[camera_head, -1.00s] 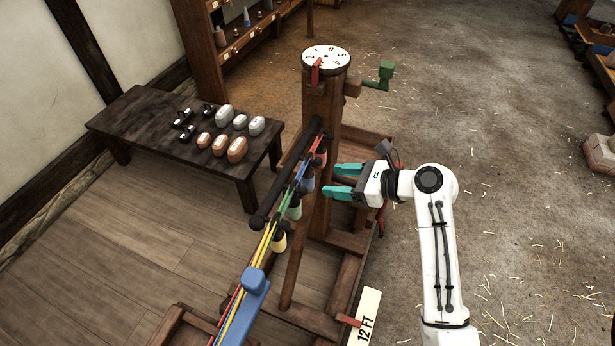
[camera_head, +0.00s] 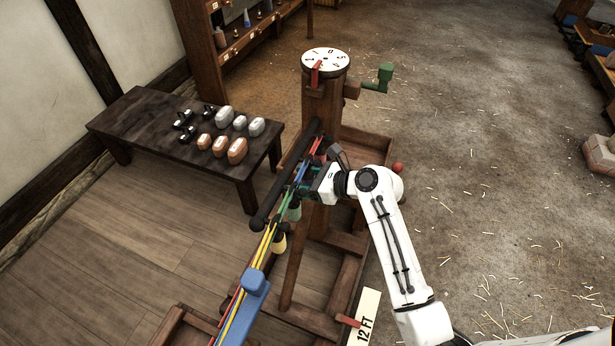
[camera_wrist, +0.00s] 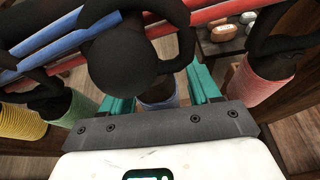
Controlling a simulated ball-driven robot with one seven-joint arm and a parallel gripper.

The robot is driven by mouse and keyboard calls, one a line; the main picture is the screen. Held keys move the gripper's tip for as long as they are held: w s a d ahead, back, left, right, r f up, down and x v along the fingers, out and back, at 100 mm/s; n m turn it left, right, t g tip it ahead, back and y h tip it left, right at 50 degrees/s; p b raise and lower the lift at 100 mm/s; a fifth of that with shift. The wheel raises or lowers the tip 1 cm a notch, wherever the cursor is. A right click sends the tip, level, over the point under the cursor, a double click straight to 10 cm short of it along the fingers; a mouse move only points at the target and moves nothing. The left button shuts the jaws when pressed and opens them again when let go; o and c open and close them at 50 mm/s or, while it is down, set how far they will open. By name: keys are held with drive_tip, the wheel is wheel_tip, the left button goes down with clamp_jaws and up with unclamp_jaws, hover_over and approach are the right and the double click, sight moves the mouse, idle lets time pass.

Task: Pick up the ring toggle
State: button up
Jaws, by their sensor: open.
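My gripper (camera_head: 309,181) is open at the rope rail, its teal fingers partly hidden behind the arm. In the wrist view my gripper (camera_wrist: 160,96) has a finger on either side of a blue-wound grip (camera_wrist: 158,104). Above that grip are a dark round knob (camera_wrist: 124,60) and a black ring (camera_wrist: 184,38) around the coloured strands. This looks like a ring toggle, but I cannot tell for sure that it is the one named. Contact with the fingers cannot be judged. Similar pieces hang alongside: green (camera_head: 294,210), yellow (camera_head: 278,242) and red (camera_wrist: 265,84).
Coloured strands run along a dark bar (camera_head: 272,195) beside a wooden post (camera_head: 318,108) with a dial (camera_head: 326,61) on top. A blue block (camera_head: 254,284) sits on the strands. A dark table (camera_head: 140,130) with several small items stands at left. Open floor lies at right.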

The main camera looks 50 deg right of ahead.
drive_tip(key=c, duration=1.1)
drive_tip(key=shift+o, duration=0.2)
